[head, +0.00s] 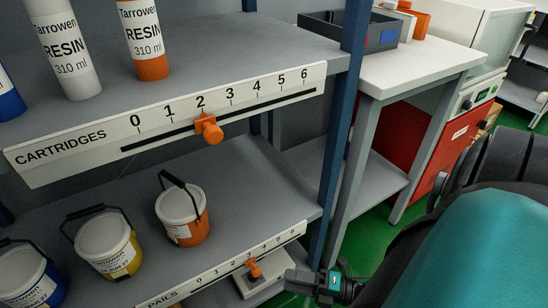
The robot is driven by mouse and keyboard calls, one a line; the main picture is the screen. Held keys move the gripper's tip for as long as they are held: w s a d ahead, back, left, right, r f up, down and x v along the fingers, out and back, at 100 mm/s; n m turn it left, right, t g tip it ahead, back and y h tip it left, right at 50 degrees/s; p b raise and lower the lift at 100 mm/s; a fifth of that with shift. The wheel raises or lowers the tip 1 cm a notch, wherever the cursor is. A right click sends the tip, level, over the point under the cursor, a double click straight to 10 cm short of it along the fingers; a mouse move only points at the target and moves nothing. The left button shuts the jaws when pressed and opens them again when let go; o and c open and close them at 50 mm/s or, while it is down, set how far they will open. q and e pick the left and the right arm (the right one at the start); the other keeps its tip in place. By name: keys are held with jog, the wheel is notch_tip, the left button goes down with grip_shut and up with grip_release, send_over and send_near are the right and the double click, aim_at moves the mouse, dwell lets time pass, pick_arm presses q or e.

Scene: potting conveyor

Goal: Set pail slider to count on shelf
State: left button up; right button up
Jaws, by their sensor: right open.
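The pail slider (254,271) is a small orange knob on the white PAILS scale strip (190,289) along the lower shelf's front edge. It sits near the 3 mark, though the small digits are hard to read. On that shelf stand an orange pail (182,218), a yellow pail (108,245) and a blue pail (30,280) cut by the left edge. My right gripper (290,277) is open, just right of the slider and apart from it in the picture; its fingertips are small and dark. My left gripper is out of view.
Above, the CARTRIDGES strip (70,145) has its own orange slider (208,129) at 2. Resin cartridges (146,40) stand on the upper shelf (225,60). A blue post (340,130) rises right of the shelves, beside a white-topped table (425,65) holding a dark tray (375,35).

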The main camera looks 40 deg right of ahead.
jog(key=v, duration=0.2)
jog(key=shift+s+d, duration=0.15)
jog(key=shift+s, duration=0.15)
dwell(0.4)
